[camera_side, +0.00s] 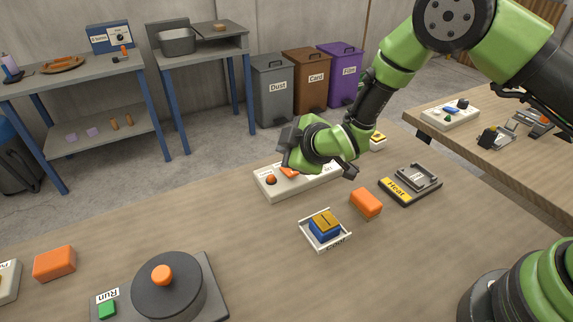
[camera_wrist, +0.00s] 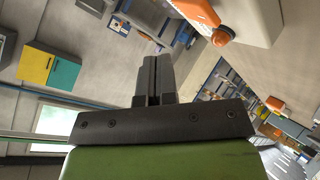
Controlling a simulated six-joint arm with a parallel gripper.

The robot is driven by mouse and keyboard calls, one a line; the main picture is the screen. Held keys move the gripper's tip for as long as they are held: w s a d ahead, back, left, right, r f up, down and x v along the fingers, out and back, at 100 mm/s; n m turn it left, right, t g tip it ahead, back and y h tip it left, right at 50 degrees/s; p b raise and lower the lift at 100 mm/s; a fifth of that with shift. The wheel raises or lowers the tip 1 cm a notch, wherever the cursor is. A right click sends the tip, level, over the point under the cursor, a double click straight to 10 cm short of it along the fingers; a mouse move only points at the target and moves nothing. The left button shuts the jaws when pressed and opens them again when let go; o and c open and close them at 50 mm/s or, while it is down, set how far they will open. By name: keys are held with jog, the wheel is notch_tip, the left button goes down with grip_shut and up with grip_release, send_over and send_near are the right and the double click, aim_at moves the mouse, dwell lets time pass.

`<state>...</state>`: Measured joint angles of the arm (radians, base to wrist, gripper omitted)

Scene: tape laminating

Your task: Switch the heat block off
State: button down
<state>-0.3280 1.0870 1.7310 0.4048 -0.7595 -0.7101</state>
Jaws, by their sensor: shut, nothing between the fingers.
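The heat block (camera_side: 427,181) is a dark plate with a yellow "Heat" label and a grey top frame, on the right of the bench in the side view. A long white switch box (camera_side: 262,185) lies to its left, with an orange knob (camera_side: 271,180) at its left end and an orange rocker (camera_side: 289,171). My wrist hides the box's middle and part of its lettering. My gripper (camera_wrist: 153,68) is shut and empty in the wrist view. The rocker (camera_wrist: 197,12) and knob (camera_wrist: 222,36) show at upper right there, apart from the fingers.
A blue and gold block (camera_side: 325,222) sits in a white tray (camera_side: 327,246); an orange block (camera_side: 366,203) lies beside it. A dark turntable (camera_side: 168,290) with an orange knob stands at front left. Clear bench lies between the turntable and the tray.

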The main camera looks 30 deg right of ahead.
aim_at(290, 172)
jog(key=shift+s+r, duration=0.15)
jog(key=shift+r, duration=0.65)
jog(key=shift+s+r, duration=0.15)
jog(key=shift+r, duration=0.65)
jog(key=shift+d+r, duration=0.1)
jog(key=shift+r, duration=0.3)
jog(key=s+d+r+m+g, duration=0.1)
jog(key=s+d+r+m, duration=0.25)
jog(key=r, duration=0.45)
jog(key=s+d+r+m+g, duration=0.1)
jog(key=s+d+r+m, duration=0.3)
jog(key=r, duration=0.4)
jog(key=s+d+r+m+g, duration=0.1)
jog(key=s+m, duration=0.3)
jog(key=s, duration=0.7)
jog(key=s+d+r+m, duration=0.1)
jog(key=s+r+m, duration=0.2)
jog(key=s, duration=0.8)
jog(key=shift+d+m+g, duration=0.25)
jog(key=shift+m+g, duration=0.15)
jog(key=shift+m, duration=0.05)
